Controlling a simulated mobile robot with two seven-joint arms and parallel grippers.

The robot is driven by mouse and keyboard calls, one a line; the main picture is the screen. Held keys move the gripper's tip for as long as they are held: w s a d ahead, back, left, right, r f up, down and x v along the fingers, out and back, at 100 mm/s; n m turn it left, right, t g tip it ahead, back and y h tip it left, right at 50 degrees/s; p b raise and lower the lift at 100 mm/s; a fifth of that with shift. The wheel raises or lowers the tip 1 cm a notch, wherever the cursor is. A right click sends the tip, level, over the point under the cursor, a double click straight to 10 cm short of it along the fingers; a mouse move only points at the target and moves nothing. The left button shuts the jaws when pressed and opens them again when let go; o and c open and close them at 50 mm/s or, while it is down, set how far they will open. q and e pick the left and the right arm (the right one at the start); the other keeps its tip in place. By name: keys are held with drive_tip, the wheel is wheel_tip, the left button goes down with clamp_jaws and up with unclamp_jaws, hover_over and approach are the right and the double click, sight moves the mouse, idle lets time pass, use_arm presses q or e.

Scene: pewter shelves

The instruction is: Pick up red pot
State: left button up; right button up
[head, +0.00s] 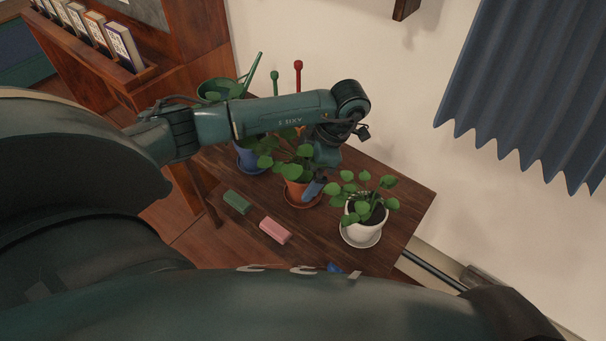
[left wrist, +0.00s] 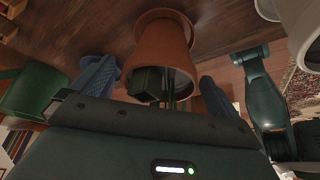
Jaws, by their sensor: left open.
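The red pot is a terracotta pot (head: 294,189) with a leafy plant, standing on a terracotta saucer (head: 304,204) on the wooden table. In the left wrist view the pot (left wrist: 163,45) fills the upper middle, its rim towards the camera. My left gripper (left wrist: 155,85) is open, with one blue finger on each side of the pot. In the head view one blue finger (head: 313,189) shows at the pot's right side; the other is hidden behind leaves and pot. I cannot tell whether the fingers touch it. My right gripper is not in view.
A white pot (head: 362,231) with a plant stands close on the right, and a blue pot (head: 250,158) on the left. A green block (head: 237,202) and a pink block (head: 275,230) lie in front. A green can (head: 213,88) stands behind. The wall borders the table.

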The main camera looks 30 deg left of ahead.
use_arm(q)
drive_tip(key=shift+s+a+f, duration=0.1)
drive_tip(key=shift+f, duration=0.2)
drive_tip(key=shift+c, duration=0.2)
drive_tip(key=shift+r, duration=0.1)
drive_tip(key=c, duration=1.6)
